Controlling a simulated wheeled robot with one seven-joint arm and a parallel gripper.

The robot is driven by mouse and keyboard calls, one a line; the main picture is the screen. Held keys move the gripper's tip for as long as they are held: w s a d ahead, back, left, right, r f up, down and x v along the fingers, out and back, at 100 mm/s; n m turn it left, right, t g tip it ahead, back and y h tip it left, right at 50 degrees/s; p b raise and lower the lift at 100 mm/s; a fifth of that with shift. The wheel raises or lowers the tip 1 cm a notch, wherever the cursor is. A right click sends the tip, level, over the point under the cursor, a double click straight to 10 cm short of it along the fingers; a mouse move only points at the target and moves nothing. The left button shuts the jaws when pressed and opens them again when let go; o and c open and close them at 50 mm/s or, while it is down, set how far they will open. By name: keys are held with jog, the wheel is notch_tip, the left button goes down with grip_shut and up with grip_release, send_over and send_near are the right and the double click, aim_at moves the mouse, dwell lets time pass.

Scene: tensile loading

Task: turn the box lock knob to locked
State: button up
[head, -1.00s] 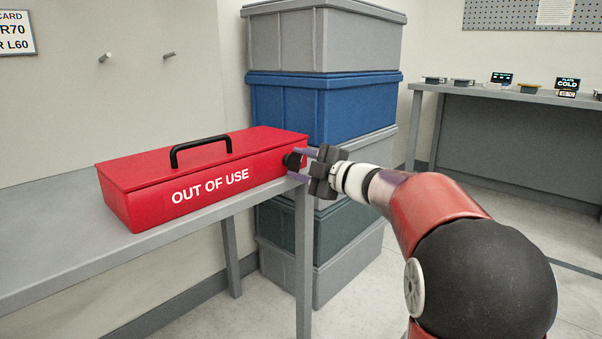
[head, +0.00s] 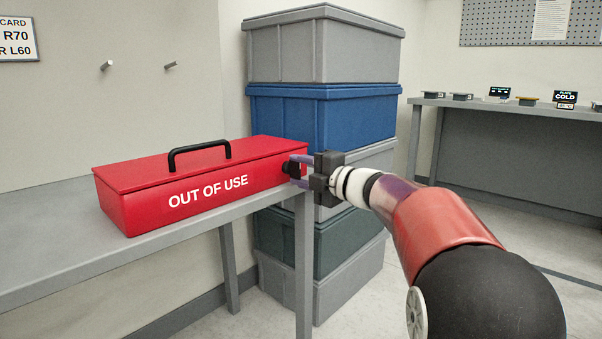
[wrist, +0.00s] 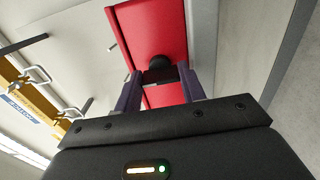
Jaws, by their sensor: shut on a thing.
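The red box (head: 205,181) marked "OUT OF USE" sits closed on the grey bench, with a black handle (head: 199,152) on its lid. Its black lock knob (head: 289,169) sticks out of the right end face; it also shows in the wrist view (wrist: 160,71). My gripper (head: 298,170) is at that end face with its purple-grey fingers on either side of the knob, shut on it. In the wrist view the fingers (wrist: 161,88) flank the dark knob against the red box end (wrist: 152,30). Any knob marking is too small or hidden to read.
The box stands on the grey bench (head: 60,236), near its right end. A stack of grey, blue and green bins (head: 325,115) stands behind my gripper. Another bench (head: 500,103) with small items is at the back right. Two wall pegs (head: 170,66) are above the box.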

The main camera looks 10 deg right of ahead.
jog(key=shift+f, duration=0.1)
jog(key=o, duration=1)
